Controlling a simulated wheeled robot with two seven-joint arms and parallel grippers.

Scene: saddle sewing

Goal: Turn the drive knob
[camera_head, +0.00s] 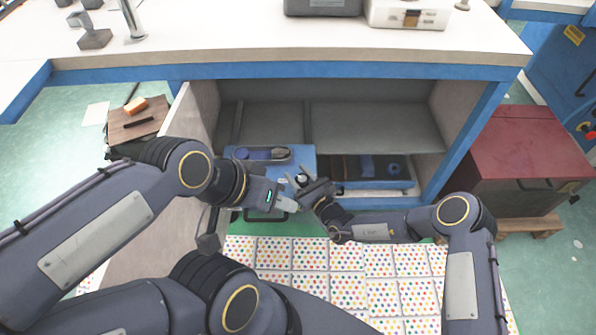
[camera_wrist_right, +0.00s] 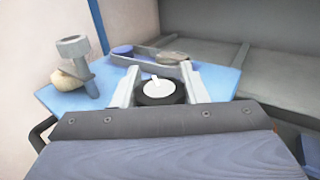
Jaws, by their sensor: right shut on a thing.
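The drive knob (camera_wrist_right: 158,90) is a black round knob with a white top and a pointer mark, on the blue unit (camera_wrist_right: 222,82). My right gripper (camera_wrist_right: 160,76) has one finger on each side of the knob and is shut on it. In the head view the blue unit (camera_head: 304,158) stands in the opening under the bench, and my right gripper (camera_head: 304,178) reaches its front right part. My left gripper (camera_head: 288,201) is just below and left of my right one, close to the unit's front; its jaws are too small to judge.
A tray (camera_wrist_right: 150,56) with a blue and a grey item lies on the unit. A grey hammer-shaped object (camera_wrist_right: 75,48) stands at its left. A dark drawer (camera_head: 385,170) lies right of the unit. A red-topped cabinet (camera_head: 520,140) stands at right.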

